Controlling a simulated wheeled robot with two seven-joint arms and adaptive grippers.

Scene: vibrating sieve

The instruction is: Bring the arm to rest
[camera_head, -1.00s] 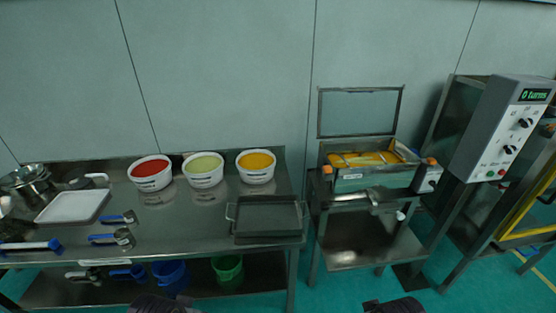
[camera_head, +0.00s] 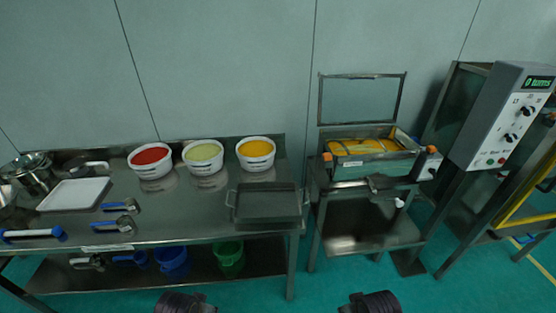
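Two dark rounded parts of my own arms show at the bottom edge in the head view, one left of the middle and one right of it. My grippers and their fingertips are out of the frame. The vibrating sieve machine (camera_head: 371,168) stands right of the table with its framed lid (camera_head: 361,99) raised. Yellow material (camera_head: 362,147) lies in its open top. No gripper is near the machine or the table.
A steel table (camera_head: 210,222) holds bowls of red (camera_head: 152,171), pale green (camera_head: 203,168) and yellow (camera_head: 256,164) contents. A dark tray (camera_head: 267,212), a white tray (camera_head: 75,205) and blue-handled tools lie there. Buckets stand below. A control box (camera_head: 503,117) is at the right.

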